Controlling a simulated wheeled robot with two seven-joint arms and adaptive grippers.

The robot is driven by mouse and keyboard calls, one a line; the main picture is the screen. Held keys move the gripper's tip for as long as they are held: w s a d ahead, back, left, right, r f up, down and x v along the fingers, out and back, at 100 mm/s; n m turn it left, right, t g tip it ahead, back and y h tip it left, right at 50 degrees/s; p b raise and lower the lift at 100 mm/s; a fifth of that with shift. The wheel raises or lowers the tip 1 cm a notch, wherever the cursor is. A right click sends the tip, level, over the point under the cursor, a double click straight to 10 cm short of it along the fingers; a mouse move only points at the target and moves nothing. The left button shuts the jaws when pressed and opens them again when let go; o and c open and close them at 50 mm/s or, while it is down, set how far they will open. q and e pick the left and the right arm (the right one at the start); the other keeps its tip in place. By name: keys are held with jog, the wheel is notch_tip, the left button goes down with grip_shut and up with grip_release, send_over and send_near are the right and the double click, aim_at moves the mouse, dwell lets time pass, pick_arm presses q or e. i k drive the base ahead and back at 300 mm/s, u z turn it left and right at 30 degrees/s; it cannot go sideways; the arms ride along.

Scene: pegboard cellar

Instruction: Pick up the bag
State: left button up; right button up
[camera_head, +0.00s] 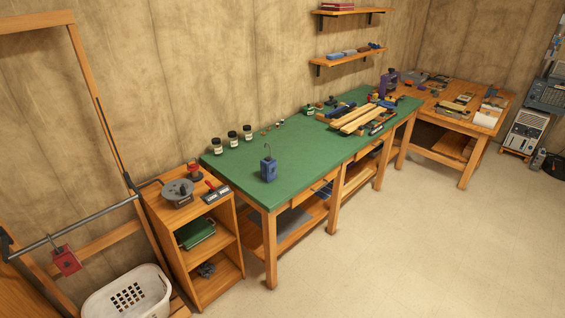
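I cannot pick out a bag for certain. A dark rounded object (553,165) sits on the floor at the right edge of the head view, partly cut off. It could be a bag, but it is too small to tell. Neither of my grippers shows in the head view.
A green-topped workbench (310,155) runs along the wall, with a blue object (268,170), jars and wood strips on it. A small shelf unit (215,285) and white basket (128,295) stand left. A second table (470,125) is at back right. Pale floor is clear in front.

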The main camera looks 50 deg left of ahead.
aim_at(268, 165)
jog(key=u, duration=0.45)
jog(key=i, duration=1)
jog(key=u, duration=0.75)
